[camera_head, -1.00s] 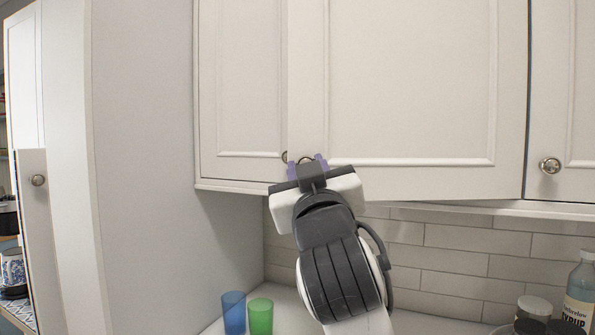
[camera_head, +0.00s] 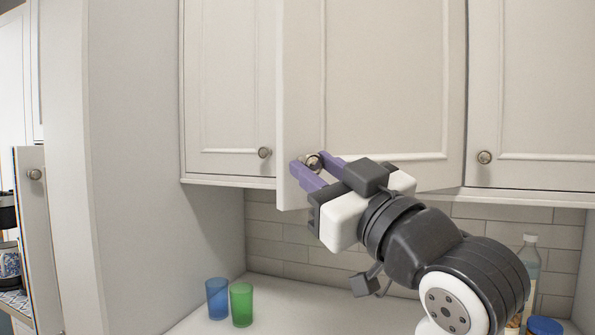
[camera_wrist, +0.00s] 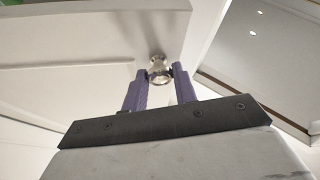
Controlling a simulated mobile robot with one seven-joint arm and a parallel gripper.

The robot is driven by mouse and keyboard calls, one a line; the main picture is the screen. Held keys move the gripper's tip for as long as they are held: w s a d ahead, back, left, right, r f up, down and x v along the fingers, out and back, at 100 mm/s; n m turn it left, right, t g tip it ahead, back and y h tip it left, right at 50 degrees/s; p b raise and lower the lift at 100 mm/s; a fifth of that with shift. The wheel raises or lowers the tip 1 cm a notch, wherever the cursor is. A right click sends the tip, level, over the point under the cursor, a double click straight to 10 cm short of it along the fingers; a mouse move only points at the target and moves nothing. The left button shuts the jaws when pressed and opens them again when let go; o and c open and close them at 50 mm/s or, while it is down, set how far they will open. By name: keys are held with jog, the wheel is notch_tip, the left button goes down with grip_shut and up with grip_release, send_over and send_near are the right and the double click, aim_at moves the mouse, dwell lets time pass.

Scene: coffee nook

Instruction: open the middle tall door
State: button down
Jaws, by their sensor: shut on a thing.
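The middle tall door (camera_head: 385,70) is a cream panel door. It stands partly open, its left edge swung out toward me and its right edge at the cabinet front. Its round metal knob (camera_head: 313,160) sits low near the left edge. My gripper (camera_head: 316,172) has its purple fingers on both sides of this knob and is shut on it. The wrist view also shows the knob (camera_wrist: 159,72) between the fingertips, with the door (camera_wrist: 80,60) behind it. The cabinet's inside is hidden by the door.
A closed left door (camera_head: 228,80) and a closed right door (camera_head: 530,80) flank it. Below, a blue cup (camera_head: 217,299) and a green cup (camera_head: 241,304) stand on the counter (camera_head: 290,305). Bottles (camera_head: 530,262) stand at the right, partly behind my arm.

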jog(key=s+d+n+g+y+b, duration=0.2)
jog(key=s+d+n+g+y, duration=0.4)
jog(key=s+d+g, duration=0.3)
jog(key=shift+s+d+y, duration=0.8)
jog(key=shift+s+d, duration=1.2)
jog(key=shift+d, duration=1.2)
jog(key=c, duration=1.1)
grip_release()
jog(key=b+v, duration=0.4)
jog(key=v, duration=0.9)
jog(key=shift+s+d, duration=0.2)
jog(key=shift+d, duration=0.15)
